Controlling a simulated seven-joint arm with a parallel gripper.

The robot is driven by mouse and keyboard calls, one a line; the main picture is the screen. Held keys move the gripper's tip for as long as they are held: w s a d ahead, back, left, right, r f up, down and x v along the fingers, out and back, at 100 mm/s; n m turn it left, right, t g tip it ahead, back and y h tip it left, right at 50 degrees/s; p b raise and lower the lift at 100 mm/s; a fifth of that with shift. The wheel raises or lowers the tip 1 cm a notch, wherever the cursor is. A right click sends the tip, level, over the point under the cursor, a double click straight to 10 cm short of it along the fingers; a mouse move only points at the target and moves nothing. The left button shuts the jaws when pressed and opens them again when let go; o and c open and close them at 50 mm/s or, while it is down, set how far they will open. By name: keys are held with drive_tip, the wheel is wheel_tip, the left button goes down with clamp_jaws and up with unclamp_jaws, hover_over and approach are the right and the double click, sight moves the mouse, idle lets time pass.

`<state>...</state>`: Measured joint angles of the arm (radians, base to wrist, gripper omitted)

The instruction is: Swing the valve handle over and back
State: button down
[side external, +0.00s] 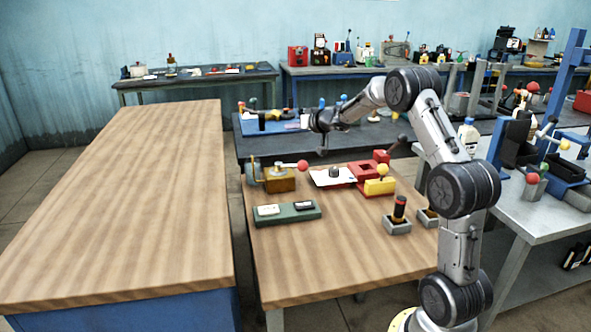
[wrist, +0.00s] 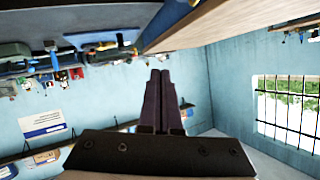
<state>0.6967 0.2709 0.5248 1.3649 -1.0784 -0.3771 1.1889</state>
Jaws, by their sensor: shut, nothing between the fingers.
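A brass-coloured block (side external: 279,181) stands at the back left of the nearer wooden bench. A lever with a red ball (side external: 303,165) reaches out to its right; it looks like the valve handle, though I cannot be sure. My gripper (side external: 313,123) is up in the air above and behind that block, apart from it. In the wrist view my gripper's dark fingers (wrist: 160,75) are together with nothing between them. The wrist view faces the wall and a window, and the block and lever do not show there.
A red fixture (side external: 366,174), a yellow block with a yellow ball (side external: 380,187) and a white sheet (side external: 332,177) lie to the right. A green tray (side external: 287,214) and a grey holder (side external: 397,224) are nearer. The bench front is clear.

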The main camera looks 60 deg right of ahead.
sight(294, 165)
drive_tip(key=s+a+n+g+h, duration=0.1)
drive_tip(key=s+a+n+g, duration=0.15)
drive_tip(key=a+g, duration=0.35)
drive_tip(key=s+a+n+g+h, duration=0.1)
drive_tip(key=s+a+g+h, duration=0.2)
drive_tip(key=a, duration=0.6)
drive_tip(key=w+d+f+y, duration=0.1)
drive_tip(key=d+f, duration=0.9)
drive_tip(key=f, duration=0.1)
drive_tip(key=shift+w+f, duration=0.2)
drive_tip(key=shift+f, duration=0.1)
drive_tip(key=shift+d, duration=0.2)
